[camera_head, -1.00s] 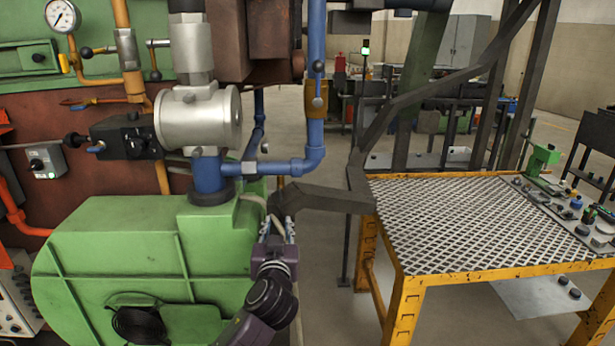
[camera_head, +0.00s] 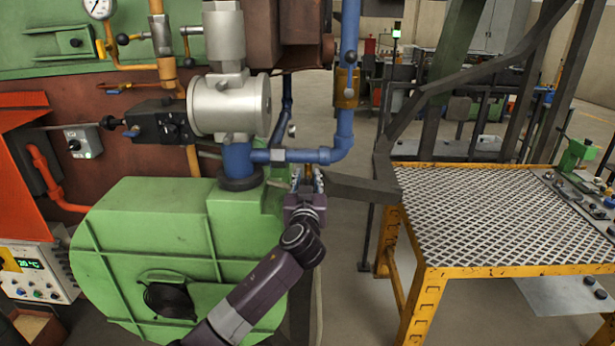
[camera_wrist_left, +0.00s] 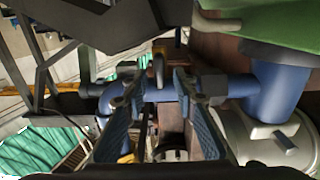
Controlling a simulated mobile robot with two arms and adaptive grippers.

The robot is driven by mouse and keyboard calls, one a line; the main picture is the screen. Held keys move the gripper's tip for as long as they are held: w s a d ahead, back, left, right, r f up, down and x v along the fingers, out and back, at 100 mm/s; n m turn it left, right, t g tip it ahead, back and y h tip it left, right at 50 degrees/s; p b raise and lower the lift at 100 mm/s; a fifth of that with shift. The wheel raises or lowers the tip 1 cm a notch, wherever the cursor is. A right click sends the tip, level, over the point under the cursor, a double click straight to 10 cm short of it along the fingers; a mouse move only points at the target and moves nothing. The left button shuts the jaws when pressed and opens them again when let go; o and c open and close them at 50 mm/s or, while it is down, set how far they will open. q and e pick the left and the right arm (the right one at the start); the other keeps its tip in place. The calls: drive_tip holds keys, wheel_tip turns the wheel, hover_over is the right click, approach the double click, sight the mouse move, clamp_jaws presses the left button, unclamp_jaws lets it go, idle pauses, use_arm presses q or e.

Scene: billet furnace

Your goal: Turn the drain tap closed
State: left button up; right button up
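No label marks the drain tap, so I cannot tell which tap it is. Another silver-ended lever (camera_head: 291,131) shows behind, left of that pipe. My left gripper (camera_head: 307,180) is just below the horizontal blue pipe (camera_head: 300,155), beside the green housing. In the left wrist view, my left gripper (camera_wrist_left: 160,90) has its fingers apart, with a grey rounded lever-like part (camera_wrist_left: 158,68) showing between or beyond them; contact is unclear. My right gripper is not in view.
The green housing (camera_head: 150,230) stands left of my arm. A dark angled beam (camera_head: 362,189) runs just right of the gripper to a yellow-framed mesh table (camera_head: 480,215). A grey cylindrical fitting (camera_head: 228,107) stands above the housing. Open floor lies behind the pipes.

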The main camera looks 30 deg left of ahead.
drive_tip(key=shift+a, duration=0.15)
use_arm(q)
drive_tip(key=shift+c, duration=1.3)
clamp_jaws()
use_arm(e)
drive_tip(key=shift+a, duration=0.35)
